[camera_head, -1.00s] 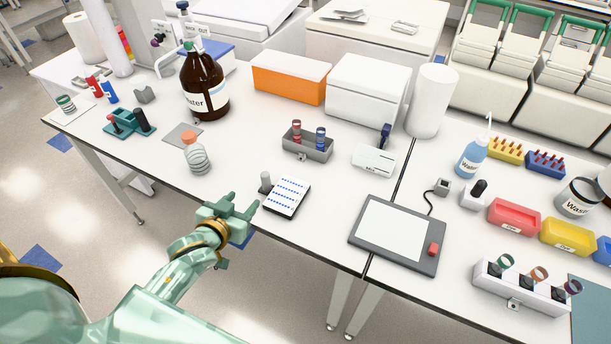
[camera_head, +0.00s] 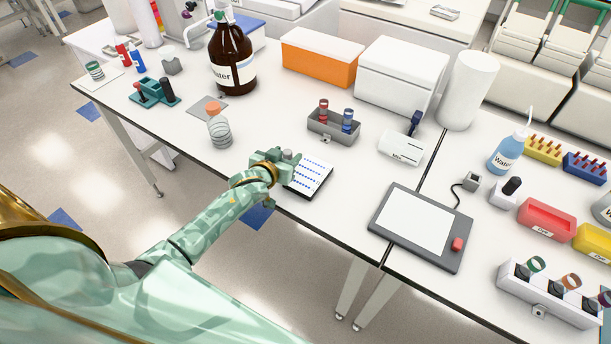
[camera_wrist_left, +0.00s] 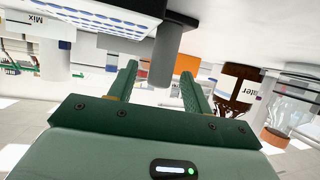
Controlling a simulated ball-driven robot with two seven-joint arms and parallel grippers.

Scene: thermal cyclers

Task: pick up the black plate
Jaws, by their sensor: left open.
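The black plate (camera_head: 312,180) lies flat near the front edge of the bench, with a white top dotted with blue rows and a dark rim. In the left wrist view the plate (camera_wrist_left: 100,14) fills the upper left, upside down. A small grey cylinder (camera_head: 287,154) stands at its left side and also shows in the left wrist view (camera_wrist_left: 165,50), in line with the gap between the fingers. My left gripper (camera_head: 285,167) is open and empty at the plate's left side, hiding part of it. My right gripper is not in view.
A clear bottle with an orange cap (camera_head: 219,130) stands to the left. A grey tube rack (camera_head: 333,129) and a white device (camera_head: 400,147) are behind. A dark flat pad (camera_head: 420,228) lies to the right.

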